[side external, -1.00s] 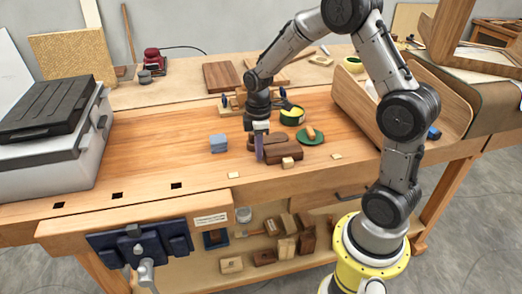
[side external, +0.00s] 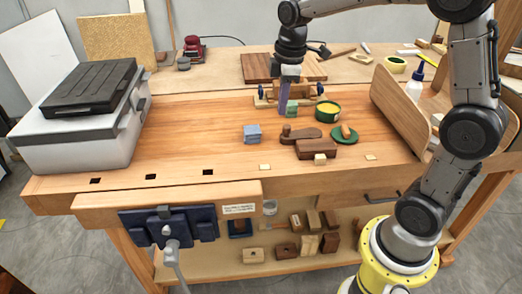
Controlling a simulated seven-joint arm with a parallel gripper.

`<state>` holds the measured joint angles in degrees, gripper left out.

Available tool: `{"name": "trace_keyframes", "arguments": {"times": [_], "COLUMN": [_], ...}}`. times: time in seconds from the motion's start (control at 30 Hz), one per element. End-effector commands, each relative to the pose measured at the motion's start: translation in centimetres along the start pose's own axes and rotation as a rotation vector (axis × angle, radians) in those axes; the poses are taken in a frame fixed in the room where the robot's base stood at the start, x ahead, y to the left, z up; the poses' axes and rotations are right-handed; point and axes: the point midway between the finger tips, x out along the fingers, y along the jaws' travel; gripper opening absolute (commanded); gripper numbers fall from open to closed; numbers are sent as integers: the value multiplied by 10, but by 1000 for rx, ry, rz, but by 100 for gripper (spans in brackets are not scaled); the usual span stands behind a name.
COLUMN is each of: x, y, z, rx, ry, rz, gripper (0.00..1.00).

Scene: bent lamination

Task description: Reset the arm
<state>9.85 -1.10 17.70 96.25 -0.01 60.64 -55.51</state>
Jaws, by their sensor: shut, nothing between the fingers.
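My gripper (side external: 284,106) is over the workbench (side external: 190,140), pointing down, with its purple fingers shut and empty. It is behind the wooden blocks and in front of a wooden clamp-like fixture (side external: 268,99). A small green block (side external: 292,111) shows right beside the fingertips; I cannot tell whether they touch. A blue-grey block (side external: 252,132) lies to the front left of my gripper. A dark brown wooden piece with a knob (side external: 302,134) and a brown block (side external: 317,149) lie in front of it.
A green-and-yellow tin (side external: 327,111) and a green dish (side external: 345,135) stand to the right. A curved wooden lamination (side external: 398,110) stands at the right, with a glue bottle (side external: 414,84) behind it. A grey case (side external: 80,130) fills the left end. The bench's left-middle is clear.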

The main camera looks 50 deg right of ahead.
Motion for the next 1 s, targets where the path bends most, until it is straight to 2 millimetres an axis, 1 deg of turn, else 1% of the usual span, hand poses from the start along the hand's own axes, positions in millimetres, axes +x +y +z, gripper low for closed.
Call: {"name": "trace_keyframes", "arguments": {"times": [0.03, 0.1, 0.17, 0.2, 0.27, 0.3, 0.37, 0.43, 0.5, 0.6, 0.63, 0.7, 0.77, 0.9, 1.0], "x": [-22, -45, -60, -69, -78, -83, -87, -88, -83, -70, -66, -55, -49, -48, -48], "y": [-14, -35, -55, -68, -88, -101, -120, -142, -161, -182, -186, -192, -194, -193, -193], "z": [1, 6, 13, 18, 28, 35, 46, 59, 72, 88, 92, 98, 100, 99, 98], "rx": [-14, -6, 21, 45, 91, 127, 189, 269, 359, 503, 545, 633, 694, 779, 796], "ry": [30, 67, 100, 123, 159, 184, 223, 268, 310, 353, 360, 360, 355, 366, 368], "rz": [39, 81, 113, 133, 158, 173, 190, 202, 205, 191, 184, 164, 148, 136, 133], "gripper": [0, 0, 0, 0, 0, 0, 0, 0, 0, 0, 0, 0, 0, 0, 0]}}
